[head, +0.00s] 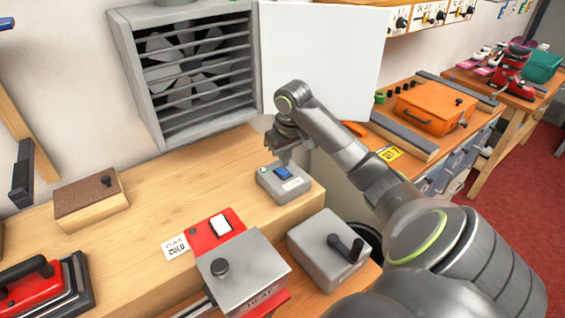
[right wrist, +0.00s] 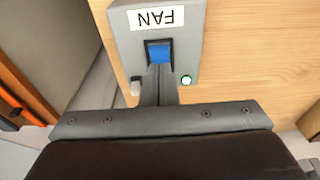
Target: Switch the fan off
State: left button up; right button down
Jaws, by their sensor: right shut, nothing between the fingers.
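The fan (head: 187,65) sits behind grey louvres in a wall frame at the back left. Its grey switch box (head: 281,194) stands on the wooden bench near the right end. The box has a blue rocker switch (right wrist: 160,53), a FAN label (right wrist: 156,17) and a green lamp (right wrist: 186,80) that is lit. My right gripper (right wrist: 158,70) is shut and empty, its fingertips at the lower edge of the blue rocker. I cannot tell whether they touch it. In the head view the right gripper (head: 285,160) is just above the box. My left gripper is not in view.
A red wax heater with a grey lid (head: 243,270) and a grey box with a black handle (head: 328,250) stand in front. A brown-topped block (head: 90,200) lies at the left. A white panel (head: 320,60) stands behind my right arm.

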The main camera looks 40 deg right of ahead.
aim_at(285, 173)
jog(key=shift+f, duration=1.25)
dwell(0.6)
notch_tip(285, 173, up, 7)
jog(key=p, duration=0.9)
jog(key=shift+r, duration=0.1)
dwell(0.4)
jog(key=shift+s, duration=0.1)
